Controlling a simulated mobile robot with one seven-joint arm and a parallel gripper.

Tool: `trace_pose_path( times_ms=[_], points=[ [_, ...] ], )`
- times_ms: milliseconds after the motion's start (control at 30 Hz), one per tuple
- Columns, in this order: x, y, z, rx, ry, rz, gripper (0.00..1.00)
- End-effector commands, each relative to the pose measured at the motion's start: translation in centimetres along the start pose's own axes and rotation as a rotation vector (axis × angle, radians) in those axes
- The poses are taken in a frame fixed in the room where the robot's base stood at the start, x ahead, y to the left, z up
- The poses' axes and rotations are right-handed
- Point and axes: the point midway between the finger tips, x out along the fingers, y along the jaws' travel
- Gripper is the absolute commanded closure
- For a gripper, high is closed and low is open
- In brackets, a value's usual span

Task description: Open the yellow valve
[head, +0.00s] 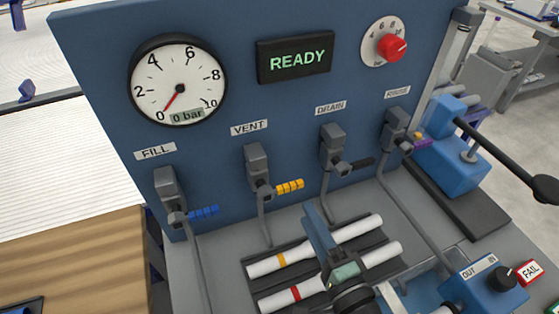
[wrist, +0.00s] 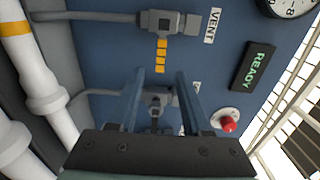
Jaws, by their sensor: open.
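The yellow valve, labelled VENT, has a grey body (head: 257,168) on the blue panel, with a yellow ribbed handle (head: 290,187) pointing sideways to the right, across its downward pipe. In the wrist view the yellow handle (wrist: 161,55) lies just beyond the fingertips, in line with the space between them. My gripper (wrist: 159,72) is open and empty, its two blue fingers pointing at the panel. In the head view my gripper (head: 318,225) is below and right of the handle; one finger largely hides the other. I cannot tell the exact distance to the handle.
Blue-handled FILL valve (head: 170,190) stands left, black-handled DRAIN valve (head: 333,145) right, and purple-handled valve (head: 396,128) farther right. The gauge (head: 178,82) reads 0 bar; the display (head: 296,59) says READY. White pipes (head: 340,230) lie in a rack below my gripper.

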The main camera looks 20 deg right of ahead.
Motion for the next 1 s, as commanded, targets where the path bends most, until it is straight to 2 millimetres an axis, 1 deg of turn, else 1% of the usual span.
trace_pose_path(
  times_ms=[167, 400, 500, 600, 700, 800, 1000],
  points=[
    [2.9, -0.3, 0.0, -0.002, -0.003, -0.002, 0.51],
    [8.1, -0.3, 0.1, -0.002, -0.003, -0.001, 0.51],
    [9.8, -0.3, 0.1, -0.003, -0.003, -0.001, 0.51],
    [11.1, -0.1, 0.1, -0.002, -0.003, 0.000, 0.51],
    [11.9, -0.1, 0.1, -0.001, -0.002, 0.000, 0.51],
    [12.3, -0.1, 0.1, -0.001, -0.002, 0.000, 0.51],
    [12.4, 0.0, 0.1, -0.001, -0.001, 0.000, 0.51]
  ],
)
